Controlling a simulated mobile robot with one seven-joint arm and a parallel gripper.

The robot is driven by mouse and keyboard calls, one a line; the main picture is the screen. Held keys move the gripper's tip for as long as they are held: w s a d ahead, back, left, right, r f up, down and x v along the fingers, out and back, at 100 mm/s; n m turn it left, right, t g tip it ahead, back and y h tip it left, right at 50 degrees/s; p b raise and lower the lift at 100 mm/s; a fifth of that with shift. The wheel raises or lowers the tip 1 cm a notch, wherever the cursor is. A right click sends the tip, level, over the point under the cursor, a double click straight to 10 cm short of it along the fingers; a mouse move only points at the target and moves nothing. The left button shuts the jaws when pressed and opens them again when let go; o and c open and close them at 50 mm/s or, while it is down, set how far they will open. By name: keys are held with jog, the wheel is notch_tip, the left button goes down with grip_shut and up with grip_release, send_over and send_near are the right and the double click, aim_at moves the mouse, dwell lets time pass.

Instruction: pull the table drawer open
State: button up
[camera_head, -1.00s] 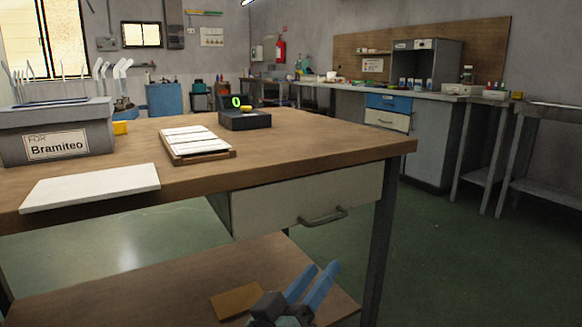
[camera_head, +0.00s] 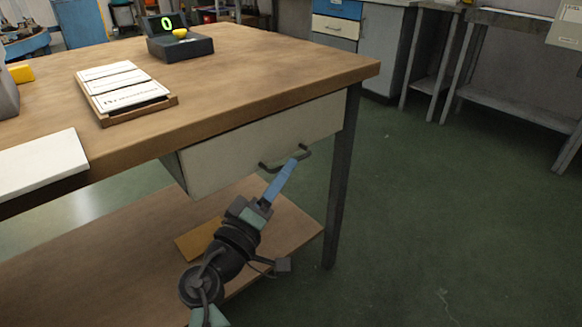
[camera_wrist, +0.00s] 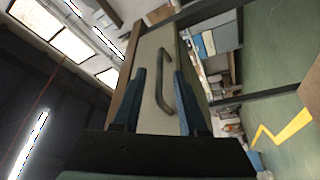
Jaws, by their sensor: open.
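The table drawer (camera_head: 258,146) has a pale front under the wooden table top (camera_head: 240,85). It looks shut or nearly so. Its dark bar handle (camera_head: 285,160) sits on the front, and my gripper (camera_head: 298,158) reaches up to it from below. In the wrist view, the drawer front (camera_wrist: 150,75) runs down the middle with the handle (camera_wrist: 160,80) on it. My gripper (camera_wrist: 160,95) has its two blue fingers apart, one on each side of the handle's line. I cannot tell whether either finger touches the handle.
A label tray (camera_head: 125,92), a white board (camera_head: 40,163) and a dark scale (camera_head: 180,45) with a green zero lie on the table. A table leg (camera_head: 342,185) stands right of the drawer. A lower shelf (camera_head: 110,265) is below. The green floor (camera_head: 450,220) at right is clear.

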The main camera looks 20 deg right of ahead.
jog(key=shift+b+x, duration=0.35)
jog(key=shift+x, duration=1.55)
grip_shut()
